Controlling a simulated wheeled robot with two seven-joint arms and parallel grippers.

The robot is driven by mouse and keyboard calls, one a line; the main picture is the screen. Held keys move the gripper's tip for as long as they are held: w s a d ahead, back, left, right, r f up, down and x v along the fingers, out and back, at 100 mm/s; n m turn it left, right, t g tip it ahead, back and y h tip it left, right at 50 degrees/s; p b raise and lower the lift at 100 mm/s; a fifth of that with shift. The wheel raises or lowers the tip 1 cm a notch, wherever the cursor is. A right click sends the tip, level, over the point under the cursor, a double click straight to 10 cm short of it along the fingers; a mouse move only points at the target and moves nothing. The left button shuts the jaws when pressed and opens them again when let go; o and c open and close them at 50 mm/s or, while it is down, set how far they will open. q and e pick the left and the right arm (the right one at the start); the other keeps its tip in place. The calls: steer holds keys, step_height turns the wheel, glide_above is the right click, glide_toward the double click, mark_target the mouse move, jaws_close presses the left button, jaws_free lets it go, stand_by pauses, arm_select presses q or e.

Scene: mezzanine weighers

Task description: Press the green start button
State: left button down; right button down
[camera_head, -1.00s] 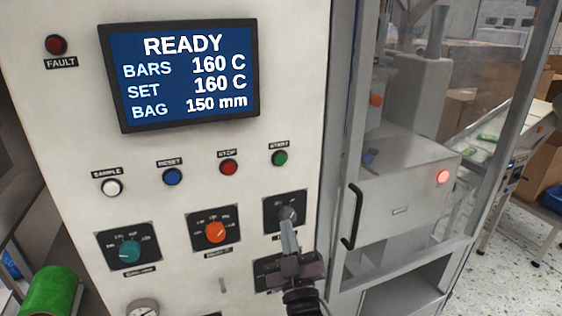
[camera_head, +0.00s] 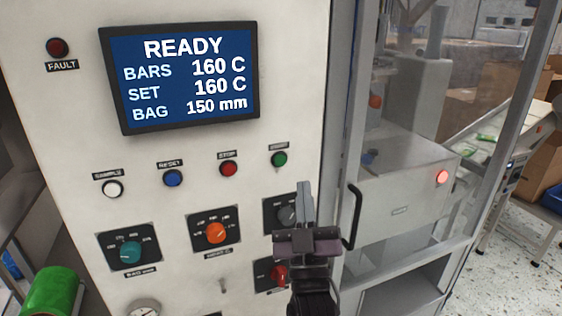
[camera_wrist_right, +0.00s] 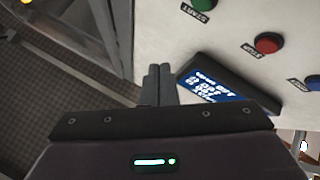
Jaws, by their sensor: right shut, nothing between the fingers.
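The green start button (camera_head: 279,159) is on the white control panel, right of the red stop button, under a small black label. It also shows in the right wrist view (camera_wrist_right: 203,4), at the top edge. My right gripper (camera_head: 304,187) is shut and empty, below and slightly right of the green button, in front of the grey knob. In the right wrist view its closed fingers (camera_wrist_right: 158,72) point away from the camera, apart from the button. My left gripper is not in view.
The red stop button (camera_head: 229,169), blue reset button (camera_head: 173,177) and white sample button (camera_head: 112,188) sit in the same row. A screen (camera_head: 184,76) reads READY. A black door handle (camera_head: 352,216) stands right of my right gripper. An orange knob (camera_head: 216,232) is to its left.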

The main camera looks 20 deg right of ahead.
steer(key=b, duration=0.1)
glide_toward(283, 148)
step_height(283, 148, up, 3)
steer(key=d, duration=0.1)
steer(key=shift+w, duration=0.85)
steer(key=shift+w, duration=0.1)
stand_by(1.2)
steer(key=shift+w, duration=0.35)
steer(key=shift+w+r+b, duration=0.1)
steer(key=shift+w+b, duration=0.2)
steer(key=shift+w, duration=0.05)
stand_by(0.6)
steer(key=shift+s, duration=0.85)
